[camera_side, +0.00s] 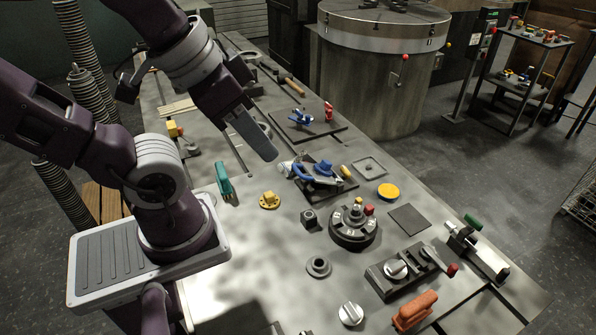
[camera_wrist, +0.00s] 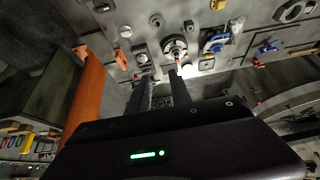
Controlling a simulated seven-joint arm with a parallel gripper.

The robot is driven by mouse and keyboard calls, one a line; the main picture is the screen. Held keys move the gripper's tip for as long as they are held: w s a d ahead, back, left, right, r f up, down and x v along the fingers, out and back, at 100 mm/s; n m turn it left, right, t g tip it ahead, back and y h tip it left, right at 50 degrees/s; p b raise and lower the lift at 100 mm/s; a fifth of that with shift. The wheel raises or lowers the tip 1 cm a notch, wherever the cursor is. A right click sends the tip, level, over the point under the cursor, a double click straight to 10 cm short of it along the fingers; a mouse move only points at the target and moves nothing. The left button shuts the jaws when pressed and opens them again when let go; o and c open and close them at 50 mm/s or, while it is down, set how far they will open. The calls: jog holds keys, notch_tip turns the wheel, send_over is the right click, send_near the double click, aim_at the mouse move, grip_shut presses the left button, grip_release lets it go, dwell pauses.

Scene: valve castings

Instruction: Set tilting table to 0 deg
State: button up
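No part is plainly labelled as the tilting table. A round dark fixture (camera_side: 353,226) with white marks, a raised centre and red and yellow knobs stands mid-bench; a similar round fixture (camera_wrist: 174,46) shows in the wrist view. A dark block (camera_side: 382,283) with a silver dial (camera_side: 396,269) and a red-tipped lever (camera_side: 440,262) lies nearer the front. Any angle reading is too small to read. My gripper (camera_wrist: 162,90) shows two dark fingers apart, with nothing seen between them. In the side view my gripper end hangs above the bench, left of the round fixture; its fingertips are unclear.
A blue valve part (camera_side: 323,172) on a dark plate lies behind the round fixture. A teal clamp (camera_side: 223,181), yellow flanged part (camera_side: 270,200), yellow disc (camera_side: 388,191) and orange handle (camera_side: 415,311) lie around. A large drum (camera_side: 372,75) stands behind the bench.

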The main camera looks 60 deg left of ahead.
jog(key=shift+o, duration=0.9)
jog(key=shift+w, duration=0.15)
jog(key=n+g, duration=0.5)
jog(key=n, duration=1.3)
send_over(297, 169)
jog(key=f, duration=2.3)
jog(key=shift+s+f, duration=0.1)
jog(key=shift+s, duration=0.1)
notch_tip(297, 169, down, 6)
jog(key=shift+w, duration=0.1)
jog(key=shift+f, duration=0.6)
grip_shut()
